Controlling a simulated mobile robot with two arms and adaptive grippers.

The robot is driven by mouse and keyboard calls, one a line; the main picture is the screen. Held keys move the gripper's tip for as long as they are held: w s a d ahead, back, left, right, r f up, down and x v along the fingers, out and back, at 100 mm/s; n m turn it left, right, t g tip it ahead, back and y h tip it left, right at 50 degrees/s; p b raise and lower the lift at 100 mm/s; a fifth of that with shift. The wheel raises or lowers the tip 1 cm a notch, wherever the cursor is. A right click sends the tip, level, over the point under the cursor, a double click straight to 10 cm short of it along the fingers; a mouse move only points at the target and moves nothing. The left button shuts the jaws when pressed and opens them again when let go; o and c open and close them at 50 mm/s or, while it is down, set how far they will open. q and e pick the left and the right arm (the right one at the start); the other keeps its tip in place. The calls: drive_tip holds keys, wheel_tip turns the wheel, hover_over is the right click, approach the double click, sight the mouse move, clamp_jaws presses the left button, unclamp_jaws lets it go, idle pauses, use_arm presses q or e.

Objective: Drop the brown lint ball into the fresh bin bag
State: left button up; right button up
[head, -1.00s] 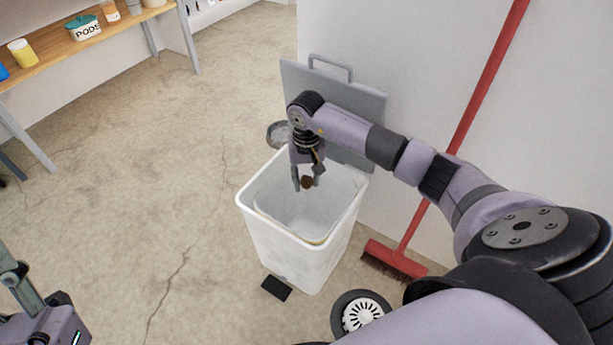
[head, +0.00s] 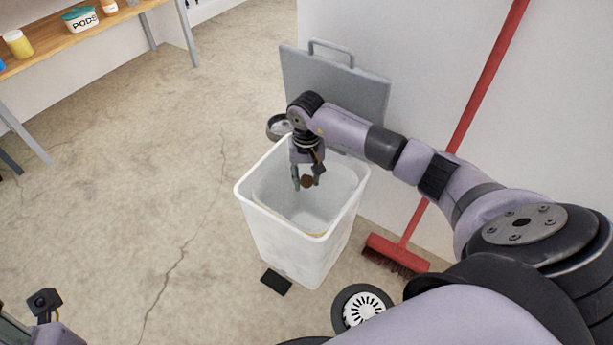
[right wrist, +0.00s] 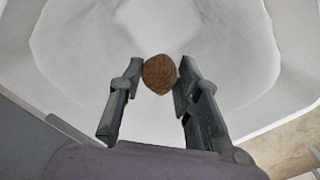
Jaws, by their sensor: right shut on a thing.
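The brown lint ball (head: 307,181) is held between the fingertips of my right gripper (head: 308,180), over the open mouth of the white bin (head: 290,240). In the right wrist view the lint ball (right wrist: 159,74) sits between the two fingers of the right gripper (right wrist: 160,80), with the pale bin bag (right wrist: 235,50) spread below it. The bag (head: 290,205) lines the inside of the bin, with a yellowish edge at the front.
The grey lid (head: 340,85) stands raised behind the bin against the wall. A red broom (head: 400,250) leans to the right. A round drain-like piece (head: 362,309) lies in front. A wooden bench (head: 60,35) stands at the upper left. The floor at left is clear.

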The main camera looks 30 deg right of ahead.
drive_tip(key=o, duration=0.7)
drive_tip(key=shift+o, duration=0.2)
drive_tip(key=shift+r, duration=0.15)
wheel_tip(320, 180, up, 12)
idle(0.6)
